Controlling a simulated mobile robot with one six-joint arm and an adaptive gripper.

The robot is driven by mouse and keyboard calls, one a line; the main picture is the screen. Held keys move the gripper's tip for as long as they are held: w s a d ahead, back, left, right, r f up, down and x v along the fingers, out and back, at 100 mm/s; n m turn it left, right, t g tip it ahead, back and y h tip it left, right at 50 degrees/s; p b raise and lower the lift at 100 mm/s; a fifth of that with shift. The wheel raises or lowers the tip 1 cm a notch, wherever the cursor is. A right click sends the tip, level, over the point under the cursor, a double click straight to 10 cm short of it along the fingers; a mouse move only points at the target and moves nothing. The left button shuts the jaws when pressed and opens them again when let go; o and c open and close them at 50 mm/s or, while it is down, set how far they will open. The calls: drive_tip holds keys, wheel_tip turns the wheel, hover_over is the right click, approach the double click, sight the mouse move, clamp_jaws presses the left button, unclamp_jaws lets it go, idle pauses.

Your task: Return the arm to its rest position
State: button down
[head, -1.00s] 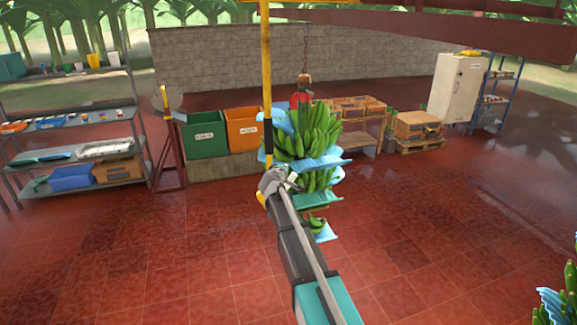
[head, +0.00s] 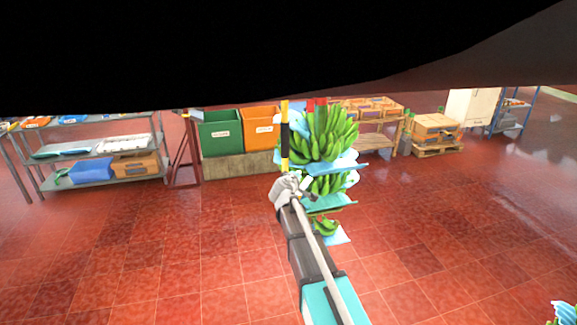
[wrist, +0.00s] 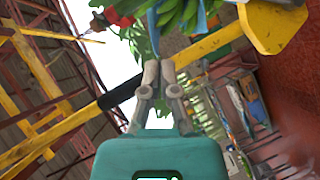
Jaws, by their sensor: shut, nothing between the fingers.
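My arm reaches up from the bottom of the head view, and my gripper (head: 290,186) is at its far end, in front of a hanging banana stem (head: 330,135). In the wrist view my gripper (wrist: 158,66) has its two fingers close together with nothing between them. The green bananas, with blue sheets (head: 335,168) between the hands, stand just beyond and to the right of the gripper. I cannot tell whether the gripper touches them. Part of the stem (wrist: 180,15) also shows at the top of the wrist view.
A yellow and black pole (head: 285,145) stands right behind my gripper; a yellow bar (wrist: 205,45) crosses the wrist view. Shelves (head: 100,150), a green bin (head: 221,135), an orange bin (head: 260,130) and pallet crates (head: 436,127) stand behind. A dark shape hides the head view's top. Red floor is open.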

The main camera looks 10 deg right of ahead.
drive_tip(key=s+d+f+m+g+b, duration=0.35)
drive_tip(key=s+f+b, duration=0.25)
drive_tip(key=s+f, duration=0.4)
drive_tip(key=s+a+f+m+g+y+b, duration=0.1)
drive_tip(key=s+a+f+g+y+b, duration=0.1)
drive_tip(key=s+f, duration=0.6)
drive_tip(key=s+a+f+m+g+y+b, duration=0.2)
drive_tip(key=s+a+f+g+b, duration=0.1)
drive_tip(key=s+f+b, duration=0.4)
drive_tip(key=s+a+f+m+g+y+b, duration=0.1)
drive_tip(key=s+a+f+g+y+b, duration=0.1)
drive_tip(key=s+f+g+b, duration=0.3)
drive_tip(key=s+f, duration=0.4)
drive_tip(key=s, duration=0.2)
drive_tip(key=shift+a+f+y, duration=0.15)
drive_tip(key=shift+a+y, duration=0.2)
drive_tip(key=shift+y, duration=0.05)
drive_tip(key=shift+m, duration=0.25)
